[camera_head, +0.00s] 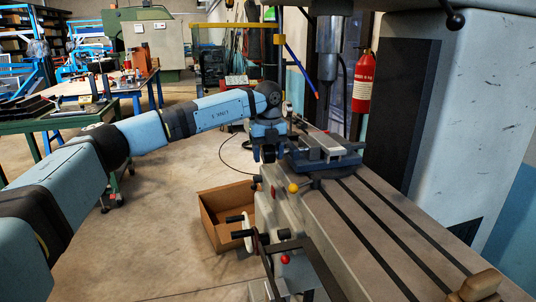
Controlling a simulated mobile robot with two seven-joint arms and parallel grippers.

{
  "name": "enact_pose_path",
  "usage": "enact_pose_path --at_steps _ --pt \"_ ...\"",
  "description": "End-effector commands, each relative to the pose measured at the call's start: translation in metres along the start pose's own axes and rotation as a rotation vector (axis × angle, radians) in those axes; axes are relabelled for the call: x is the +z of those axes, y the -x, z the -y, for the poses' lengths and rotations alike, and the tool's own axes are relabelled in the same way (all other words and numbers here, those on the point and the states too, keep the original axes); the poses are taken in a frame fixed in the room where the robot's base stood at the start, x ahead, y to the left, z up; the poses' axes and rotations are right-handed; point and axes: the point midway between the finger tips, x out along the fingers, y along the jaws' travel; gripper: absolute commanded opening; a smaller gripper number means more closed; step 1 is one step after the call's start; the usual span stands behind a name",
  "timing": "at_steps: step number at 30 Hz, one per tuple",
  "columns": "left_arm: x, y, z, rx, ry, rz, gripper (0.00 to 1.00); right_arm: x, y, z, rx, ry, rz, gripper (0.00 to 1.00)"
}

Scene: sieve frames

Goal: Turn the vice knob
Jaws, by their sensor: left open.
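A blue vice (335,158) with a grey top plate sits on the slotted metal table of a milling machine, right of the centre of the view. My left gripper (264,154) points down beside the left end of the vice. It is open, with nothing seen between its fingers. A gap shows between it and the main body of the vice. The vice's knob is not clear; the gripper and wrist may cover it. My right gripper is not in view.
The milling table (350,215) runs toward the front right, with a yellow ball (293,187) at its edge and a wooden block (480,284). A cardboard box (222,208) stands on the floor. The spindle (328,55) hangs above the vice. A red extinguisher (363,82) is behind.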

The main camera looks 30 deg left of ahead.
Motion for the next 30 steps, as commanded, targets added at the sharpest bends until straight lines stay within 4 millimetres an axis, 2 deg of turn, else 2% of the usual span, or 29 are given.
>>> enact_pose_path --at_steps 1,2,6,8,20,30 --pt "0.0 0.0 0.0 0.0 0.0 0.0 0.57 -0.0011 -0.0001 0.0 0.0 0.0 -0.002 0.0" --pt "0.0 0.0 0.0 0.0 0.0 0.0 0.53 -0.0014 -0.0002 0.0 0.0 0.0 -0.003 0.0" --pt "0.0 0.0001 0.0 0.0 0.0 0.0 0.21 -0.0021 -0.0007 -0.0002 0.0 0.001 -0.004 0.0" --pt "0.0 0.0001 0.0 0.0 0.0 0.0 0.08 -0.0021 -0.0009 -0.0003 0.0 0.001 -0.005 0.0" --pt "-0.0005 -0.0001 0.0001 0.0 -0.001 0.06 0.08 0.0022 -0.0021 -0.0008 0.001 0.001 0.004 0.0" --pt "-0.0018 -0.0025 0.0001 -0.001 -0.003 0.309 0.08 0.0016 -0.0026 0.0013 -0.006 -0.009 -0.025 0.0"
